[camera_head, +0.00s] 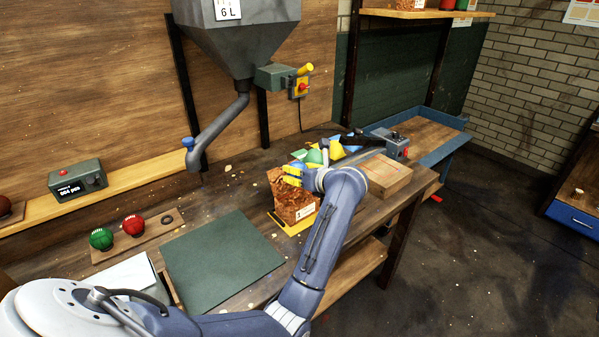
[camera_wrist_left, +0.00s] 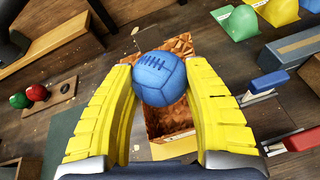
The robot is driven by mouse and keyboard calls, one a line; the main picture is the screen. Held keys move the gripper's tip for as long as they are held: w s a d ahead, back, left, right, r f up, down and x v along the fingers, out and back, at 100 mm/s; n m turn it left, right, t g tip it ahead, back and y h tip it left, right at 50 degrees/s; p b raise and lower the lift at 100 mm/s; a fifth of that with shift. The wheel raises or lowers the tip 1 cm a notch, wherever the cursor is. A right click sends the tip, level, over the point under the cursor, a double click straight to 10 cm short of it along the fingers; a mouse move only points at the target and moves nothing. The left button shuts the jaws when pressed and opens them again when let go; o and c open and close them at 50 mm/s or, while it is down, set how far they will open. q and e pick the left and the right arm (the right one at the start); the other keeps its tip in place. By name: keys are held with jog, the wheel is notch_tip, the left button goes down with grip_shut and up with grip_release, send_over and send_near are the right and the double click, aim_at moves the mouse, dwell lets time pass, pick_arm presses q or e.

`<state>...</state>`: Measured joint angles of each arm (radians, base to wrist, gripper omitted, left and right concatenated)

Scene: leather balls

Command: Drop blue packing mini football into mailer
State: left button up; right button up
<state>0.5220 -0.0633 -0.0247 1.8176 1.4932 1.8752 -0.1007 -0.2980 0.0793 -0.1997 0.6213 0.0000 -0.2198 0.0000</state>
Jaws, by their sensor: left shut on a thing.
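A blue mini football (camera_wrist_left: 160,78) with dark lacing shows in the left wrist view, held between the yellow fingers of my left gripper (camera_wrist_left: 163,95). In the head view the yellow fingers of my left gripper (camera_head: 293,174) are over the top of the brown mailer (camera_head: 294,203). The ball is hidden in the head view. The mailer stands upright on a yellow mat, and its brown opening (camera_wrist_left: 172,118) shows below and behind the ball in the left wrist view. The ball appears above the opening; how high I cannot tell. My right gripper is in neither view.
A green ball (camera_head: 101,239) and a red ball (camera_head: 134,225) sit on a wooden board at the left. A dark green mat (camera_head: 222,262) lies bare in front. A grey hopper (camera_head: 240,40) hangs above the bench.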

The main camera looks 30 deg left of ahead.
aim_at(291, 192)
pick_arm(q)
jog(key=shift+f, duration=2.8)
jog(key=shift+f, duration=0.25)
jog(key=shift+f, duration=1.35)
jog(key=shift+s+f, duration=0.1)
jog(key=o, duration=1.2)
jog(key=shift+f, duration=0.15)
jog(key=shift+o, duration=0.2)
jog(key=v, duration=0.7)
jog(key=shift+d+r, duration=0.2)
jog(key=shift+r, duration=0.3)
